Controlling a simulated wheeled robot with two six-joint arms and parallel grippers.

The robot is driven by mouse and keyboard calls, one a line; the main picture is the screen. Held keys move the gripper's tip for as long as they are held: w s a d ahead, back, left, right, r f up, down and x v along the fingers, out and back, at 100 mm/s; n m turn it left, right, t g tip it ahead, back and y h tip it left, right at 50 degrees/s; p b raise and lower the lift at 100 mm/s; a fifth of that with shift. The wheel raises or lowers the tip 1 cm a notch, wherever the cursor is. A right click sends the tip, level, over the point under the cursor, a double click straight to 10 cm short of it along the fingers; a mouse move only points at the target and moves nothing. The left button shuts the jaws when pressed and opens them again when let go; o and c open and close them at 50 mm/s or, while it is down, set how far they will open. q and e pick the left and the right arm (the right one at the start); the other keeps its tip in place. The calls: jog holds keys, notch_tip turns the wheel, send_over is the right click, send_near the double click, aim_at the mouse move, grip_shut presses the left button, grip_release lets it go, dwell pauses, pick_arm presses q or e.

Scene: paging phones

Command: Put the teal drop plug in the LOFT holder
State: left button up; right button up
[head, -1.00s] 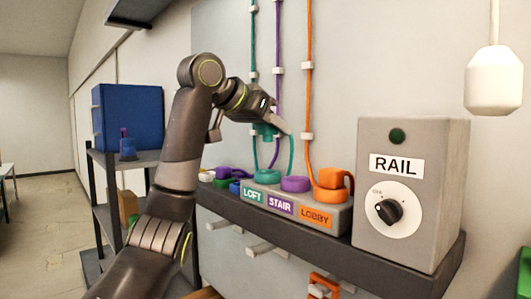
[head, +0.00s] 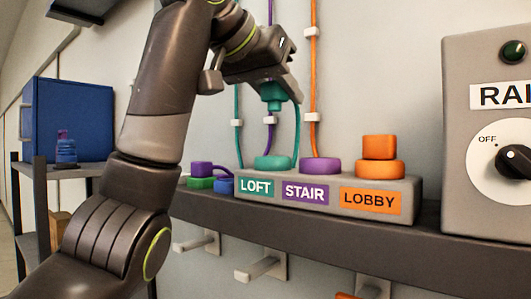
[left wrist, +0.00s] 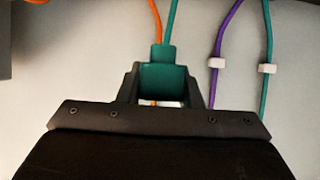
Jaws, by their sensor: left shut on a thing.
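My left gripper (head: 278,96) is shut on the teal drop plug (head: 270,101), which also shows between the fingers in the left wrist view (left wrist: 162,80). A teal cord runs from the plug. In the head view the plug hangs above the LOFT holder (head: 272,162), a teal round seat over the teal LOFT label (head: 256,187), with a visible gap between them. The gripper hides part of the plug. My right gripper is not in view.
Beside LOFT on the same grey block are the purple STAIR holder (head: 320,165), empty, and the orange LOBBY holder (head: 380,168) with an orange plug (head: 378,147) on it. Purple, green and blue pieces (head: 202,182) lie left of the block. A grey RAIL box (head: 470,120) stands at right.

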aim_at(269, 101)
pick_arm(q)
notch_tip(269, 101, down, 2)
jog(key=shift+w+f, duration=0.15)
jog(key=shift+f, duration=0.05)
jog(key=shift+a+f, duration=0.1)
jog(key=shift+f, duration=0.3)
jog(key=shift+w+f, duration=0.1)
jog(key=shift+f, duration=0.35)
notch_tip(269, 101, down, 3)
jog(key=shift+r+p, duration=0.1)
jog(key=shift+p, duration=0.35)
jog(key=shift+a+f, duration=0.1)
jog(key=shift+f, duration=0.3)
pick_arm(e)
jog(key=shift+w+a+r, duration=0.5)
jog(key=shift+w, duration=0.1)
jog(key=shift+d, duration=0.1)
